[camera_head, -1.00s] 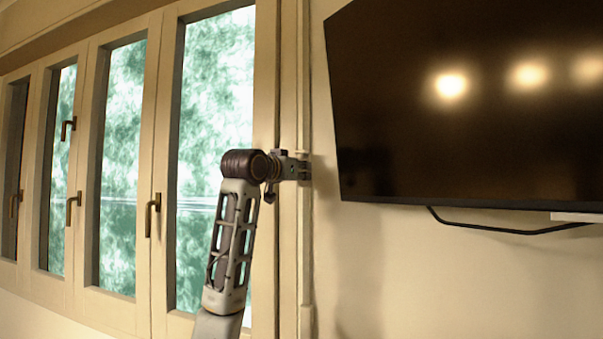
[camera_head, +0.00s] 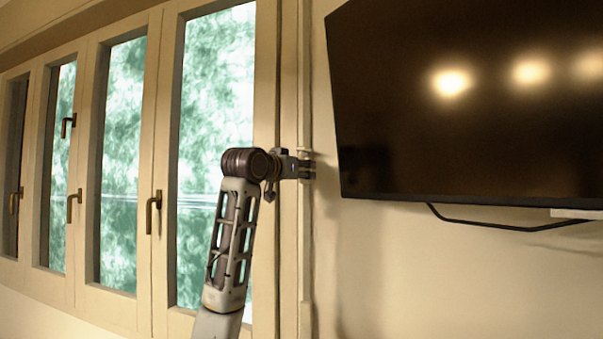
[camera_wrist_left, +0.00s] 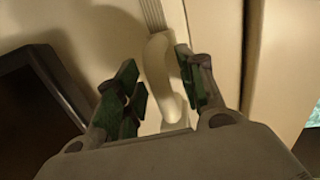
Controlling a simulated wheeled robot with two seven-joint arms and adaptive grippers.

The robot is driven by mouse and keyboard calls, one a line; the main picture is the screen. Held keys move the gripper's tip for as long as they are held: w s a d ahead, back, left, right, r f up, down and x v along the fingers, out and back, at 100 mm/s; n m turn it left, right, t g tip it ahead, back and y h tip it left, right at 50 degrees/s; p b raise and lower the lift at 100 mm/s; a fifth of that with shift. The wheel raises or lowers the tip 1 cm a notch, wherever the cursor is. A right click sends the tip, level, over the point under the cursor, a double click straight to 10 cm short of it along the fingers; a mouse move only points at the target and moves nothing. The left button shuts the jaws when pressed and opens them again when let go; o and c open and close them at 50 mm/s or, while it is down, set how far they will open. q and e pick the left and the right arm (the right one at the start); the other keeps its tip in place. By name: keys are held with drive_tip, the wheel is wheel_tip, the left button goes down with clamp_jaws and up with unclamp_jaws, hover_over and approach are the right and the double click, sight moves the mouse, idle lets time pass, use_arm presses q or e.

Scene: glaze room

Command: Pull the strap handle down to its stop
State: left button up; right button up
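The strap handle (camera_wrist_left: 158,68) is a pale, curved piece at the end of a ribbed strap (camera_wrist_left: 153,14) in the left wrist view. My left gripper (camera_wrist_left: 163,88) is open, with one dark green finger pad on each side of the handle. The right-hand pad looks very close to the handle; I cannot tell whether it touches. A gap shows by the left-hand pad. In the head view my left gripper (camera_head: 306,168) is at the pale vertical strip (camera_head: 304,95) between window and screen; the handle cannot be made out there. My right gripper is not in view.
A large dark wall screen (camera_head: 465,95) is just right of my left gripper, with a black cable (camera_head: 500,228) hanging below it. Windows with brass handles (camera_head: 153,212) are to the left.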

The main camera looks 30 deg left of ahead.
use_arm(q)
drive_tip(key=s, duration=1.1)
drive_tip(key=shift+s+d+f, duration=0.15)
drive_tip(key=shift+s, duration=0.2)
drive_tip(key=shift+w, duration=0.1)
